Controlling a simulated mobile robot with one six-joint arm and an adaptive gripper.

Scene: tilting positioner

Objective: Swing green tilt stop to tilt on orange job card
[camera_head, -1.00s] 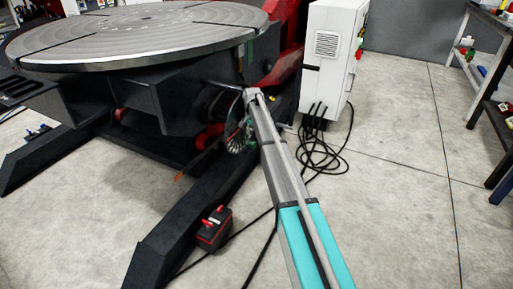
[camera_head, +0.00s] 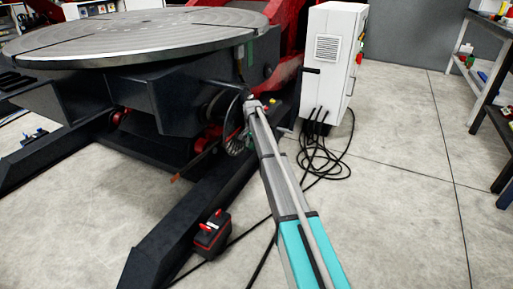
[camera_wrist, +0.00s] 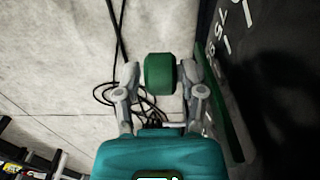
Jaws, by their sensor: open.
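In the wrist view a green block-shaped grip (camera_wrist: 160,73), likely the tilt stop's handle, lies between the fingertips of my gripper (camera_wrist: 158,76). The fingers stand open, one on each side of it; the right fingertip looks very near it, and I cannot tell whether it touches. A dark plate with white marks (camera_wrist: 235,25) is at the right, with a green strip (camera_wrist: 228,115) along it. In the head view my gripper (camera_head: 252,105) is at the positioner's side, by a round dark dial (camera_head: 236,130) that it partly hides. I cannot make out the orange job card.
The round turntable (camera_head: 130,35) overhangs at upper left. A dark base leg (camera_head: 185,225) runs along the floor, with a red-and-black box (camera_head: 211,235) beside it. A white cabinet (camera_head: 330,55) with looped black cables (camera_head: 322,160) stands behind. The floor at right is clear.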

